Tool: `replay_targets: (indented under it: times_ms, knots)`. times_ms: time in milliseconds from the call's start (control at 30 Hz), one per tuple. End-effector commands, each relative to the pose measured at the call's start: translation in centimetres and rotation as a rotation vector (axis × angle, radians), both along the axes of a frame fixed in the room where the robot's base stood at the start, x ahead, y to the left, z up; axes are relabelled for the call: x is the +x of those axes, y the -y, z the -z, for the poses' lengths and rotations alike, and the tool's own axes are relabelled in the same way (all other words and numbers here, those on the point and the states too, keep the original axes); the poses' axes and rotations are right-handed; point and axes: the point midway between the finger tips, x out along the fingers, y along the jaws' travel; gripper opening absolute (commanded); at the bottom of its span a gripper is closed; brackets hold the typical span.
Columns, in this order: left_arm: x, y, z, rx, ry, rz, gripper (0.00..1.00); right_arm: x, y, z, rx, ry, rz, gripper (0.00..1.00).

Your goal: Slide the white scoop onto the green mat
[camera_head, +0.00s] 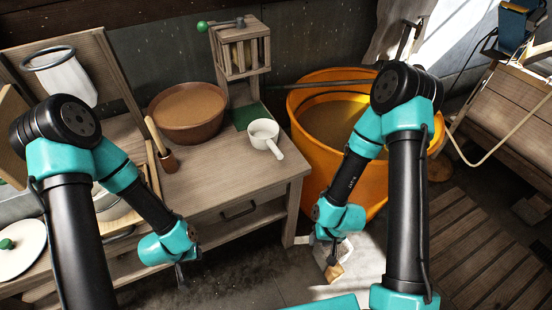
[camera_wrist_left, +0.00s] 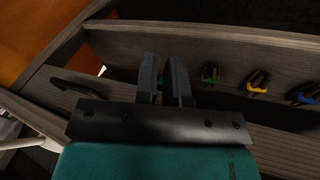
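The white scoop (camera_head: 263,131) stands on the wooden bench, its handle pointing toward the front right. The green mat (camera_head: 243,116) lies just behind and left of it; whether the scoop's back edge overlaps the mat I cannot tell. My left gripper (camera_head: 183,276) hangs low in front of the bench, well away from the scoop. In the left wrist view its two fingers (camera_wrist_left: 165,80) stand apart with nothing between them. My right gripper (camera_head: 328,250) is low, right of the bench, by a pale wooden object; its fingers are not clear.
A brown bowl (camera_head: 188,112) stands on the bench left of the mat, with a wooden-handled tool (camera_head: 160,147) nearby. A slatted wooden box (camera_head: 242,52) stands behind the mat. A large orange tub (camera_head: 306,141) is right of the bench. The bench front (camera_head: 225,178) is clear.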

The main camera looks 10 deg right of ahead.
Motion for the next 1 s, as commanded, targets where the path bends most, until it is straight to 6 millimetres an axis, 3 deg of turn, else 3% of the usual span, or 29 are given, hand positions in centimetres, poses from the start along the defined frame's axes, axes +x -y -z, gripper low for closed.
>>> replay_targets:
  times_ms: [100,300,500,767,1000]
  knots:
    - [2.1,3.2,-0.7,0.056,0.194,0.199,0.0,0.0,0.0,0.0,0.0,0.0,0.0,0.43]
    - [5.3,8.9,-3.0,0.202,0.561,0.535,0.0,0.0,0.0,0.0,0.0,0.0,0.0,0.43]
    - [7.1,14.0,-6.1,0.374,0.882,0.783,0.0,0.0,0.0,0.0,0.0,0.0,0.0,0.43]
    - [7.4,20.3,-11.1,0.647,1.275,1.024,0.0,0.0,0.0,0.0,0.0,0.0,0.0,0.43]
    - [5.5,25.9,-16.7,0.978,1.636,1.164,0.0,0.0,0.0,0.0,0.0,0.0,0.0,0.43]
